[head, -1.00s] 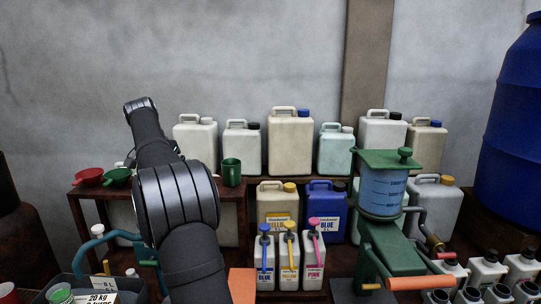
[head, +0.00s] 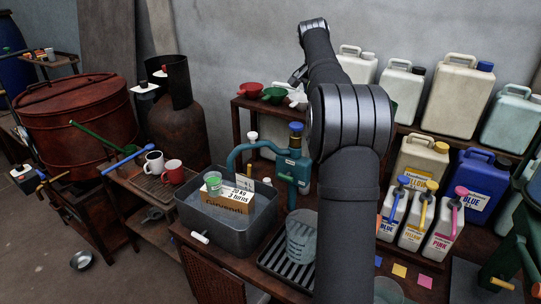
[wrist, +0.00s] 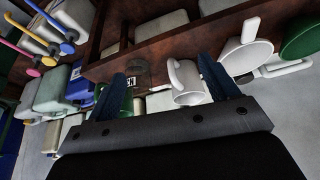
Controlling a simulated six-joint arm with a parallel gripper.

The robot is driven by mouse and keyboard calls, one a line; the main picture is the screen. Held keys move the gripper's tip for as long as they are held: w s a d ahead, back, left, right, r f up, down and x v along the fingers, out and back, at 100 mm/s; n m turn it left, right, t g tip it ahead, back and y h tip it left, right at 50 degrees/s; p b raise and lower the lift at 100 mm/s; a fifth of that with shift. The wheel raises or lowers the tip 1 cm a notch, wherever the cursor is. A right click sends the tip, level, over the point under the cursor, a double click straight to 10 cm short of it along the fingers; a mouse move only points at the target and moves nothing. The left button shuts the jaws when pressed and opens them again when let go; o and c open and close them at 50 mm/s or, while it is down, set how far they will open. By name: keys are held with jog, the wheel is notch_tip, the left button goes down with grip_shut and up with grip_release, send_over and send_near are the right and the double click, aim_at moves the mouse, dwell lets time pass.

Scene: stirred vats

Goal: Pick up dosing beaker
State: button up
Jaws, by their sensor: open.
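A clear beaker with markings (head: 301,238), likely the dosing beaker, stands on a black slotted tray (head: 272,262) in the head view, partly hidden by my arm. My gripper shows in the wrist view (wrist: 165,82) as two blue fingers spread apart with nothing held. A white handled cup (wrist: 186,84) appears between the fingertips; I cannot tell its distance. In the head view my arm reaches up toward the back shelf, and the gripper end is mostly hidden there. I cannot identify the clear beaker in the wrist view.
Pale, blue and yellow canisters stand at right.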

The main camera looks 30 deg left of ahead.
notch_tip(320, 180, up, 5)
jog(key=a, duration=0.1)
jog(key=n+y, duration=0.2)
jog(key=n, duration=0.4)
send_over(214, 183)
jog(key=s, duration=0.2)
jog(key=s+f, duration=0.1)
jog(key=s, duration=0.1)
jog(key=shift+g, duration=0.3)
jog(key=s+x, duration=0.2)
jog(key=x, duration=0.7)
jog(key=s+d+f+x, duration=0.1)
jog(key=x, duration=0.9)
jog(key=s+f+x, duration=0.1)
jog(key=s+x, duration=0.1)
jog(key=x, duration=0.8)
jog(key=shift+s+d+f, duration=0.2)
jog(key=shift+s+f, duration=0.05)
jog(key=shift+s, duration=0.05)
jog(key=shift+y, duration=0.3)
jog(key=shift+x, duration=3.35)
jog(key=c, duration=1.2)
jog(key=shift+r, duration=0.1)
jog(key=shift+c, duration=0.2)
